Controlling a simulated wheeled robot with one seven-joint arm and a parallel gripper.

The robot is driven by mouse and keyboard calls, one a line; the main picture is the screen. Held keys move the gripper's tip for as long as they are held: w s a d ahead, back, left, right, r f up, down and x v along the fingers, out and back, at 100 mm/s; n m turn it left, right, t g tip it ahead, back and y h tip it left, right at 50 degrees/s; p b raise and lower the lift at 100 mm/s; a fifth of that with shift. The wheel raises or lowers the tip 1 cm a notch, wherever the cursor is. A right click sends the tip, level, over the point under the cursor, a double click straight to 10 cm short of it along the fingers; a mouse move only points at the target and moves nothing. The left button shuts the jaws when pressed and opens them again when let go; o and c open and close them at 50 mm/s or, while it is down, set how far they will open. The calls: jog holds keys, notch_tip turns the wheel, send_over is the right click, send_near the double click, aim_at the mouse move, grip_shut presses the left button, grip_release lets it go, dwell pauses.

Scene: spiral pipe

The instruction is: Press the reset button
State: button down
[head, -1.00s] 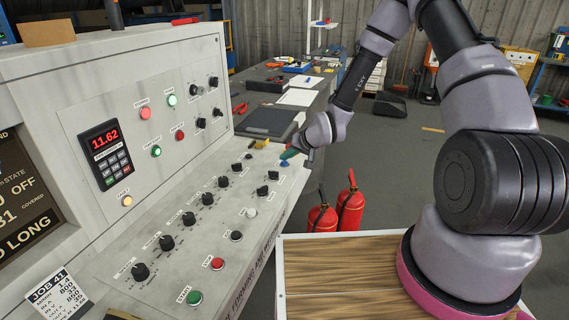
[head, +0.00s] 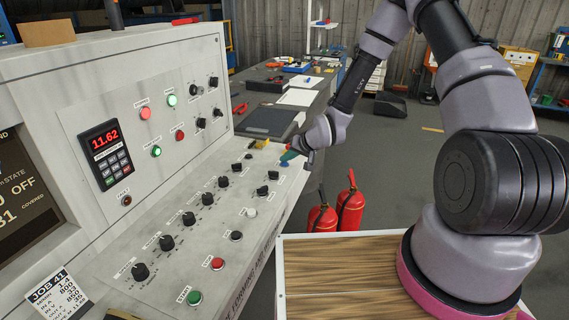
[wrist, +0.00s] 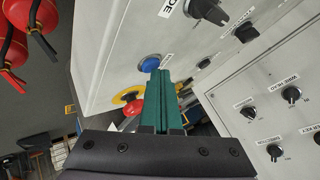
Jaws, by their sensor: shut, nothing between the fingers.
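The blue button (head: 283,163) sits near the far right end of the sloped console panel. It also shows in the wrist view (wrist: 150,62), with a small label beside it that I cannot read. My gripper (head: 289,156) is over that end of the panel, its green fingers shut with nothing between them. In the wrist view the fingertips (wrist: 160,72) reach the blue button and cover part of its edge. I cannot tell whether the button is pushed in.
A red mushroom button (wrist: 132,107) on a yellow plate is close beside my fingers. Black knobs (head: 223,181) line the panel. The keypad display (head: 104,139) reads 11.62, and the amber lamp (head: 126,201) below it is dark. Red fire extinguishers (head: 350,205) stand on the floor.

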aim_at(286, 167)
jog(key=shift+r, duration=0.75)
jog(key=shift+r, duration=0.1)
jog(key=shift+r, duration=2.4)
